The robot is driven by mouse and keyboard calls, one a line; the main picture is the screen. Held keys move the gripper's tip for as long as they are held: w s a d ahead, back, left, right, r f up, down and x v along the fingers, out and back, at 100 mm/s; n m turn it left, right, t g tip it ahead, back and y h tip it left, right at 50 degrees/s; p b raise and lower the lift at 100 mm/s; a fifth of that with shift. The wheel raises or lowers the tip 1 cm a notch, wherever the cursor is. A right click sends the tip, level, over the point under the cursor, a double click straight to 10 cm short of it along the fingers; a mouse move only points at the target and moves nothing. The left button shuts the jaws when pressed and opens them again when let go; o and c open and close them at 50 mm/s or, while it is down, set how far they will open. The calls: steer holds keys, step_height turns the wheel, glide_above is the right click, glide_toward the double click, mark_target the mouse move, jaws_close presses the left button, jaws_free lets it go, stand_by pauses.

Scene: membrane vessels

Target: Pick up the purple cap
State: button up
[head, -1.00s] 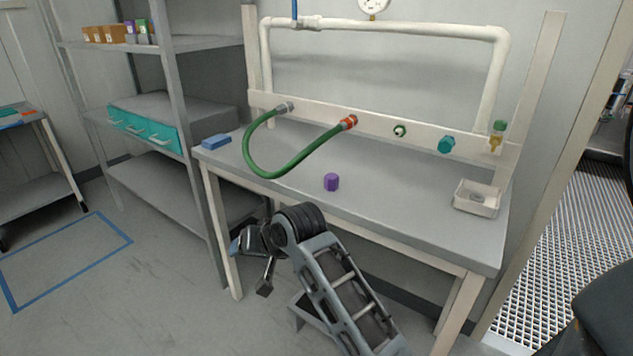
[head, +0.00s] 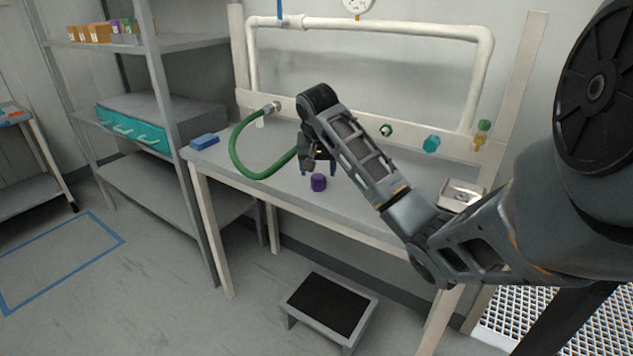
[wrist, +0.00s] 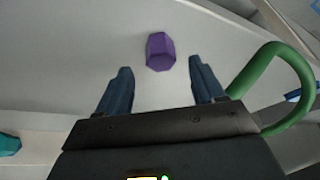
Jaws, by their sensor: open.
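The purple cap (head: 318,182) stands on the grey bench top near its front edge. In the wrist view the cap (wrist: 160,52) is a small faceted purple piece, a little beyond the fingertips and roughly in line with the gap between them. My gripper (head: 318,170) hangs over the bench just above and behind the cap in the head view. In the wrist view its two dark blue fingers (wrist: 164,74) are spread apart with nothing between them. I see no contact with the cap.
A green hose (head: 240,150) loops from the rail left of my gripper and also shows in the wrist view (wrist: 272,70). A teal cap (head: 431,145) sits on the rail; a white tray (head: 452,203) is at right. A blue block (head: 204,141) lies at left. A step stool (head: 330,305) stands below.

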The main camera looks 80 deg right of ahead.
mark_target(318, 176)
steer(key=shift+d+x, duration=0.1)
steer(key=shift+x, duration=1.25)
steer(key=shift+d+x, duration=0.15)
steer(key=shift+x, duration=1.2)
steer(key=shift+r, duration=0.15)
steer(key=c, duration=1.2)
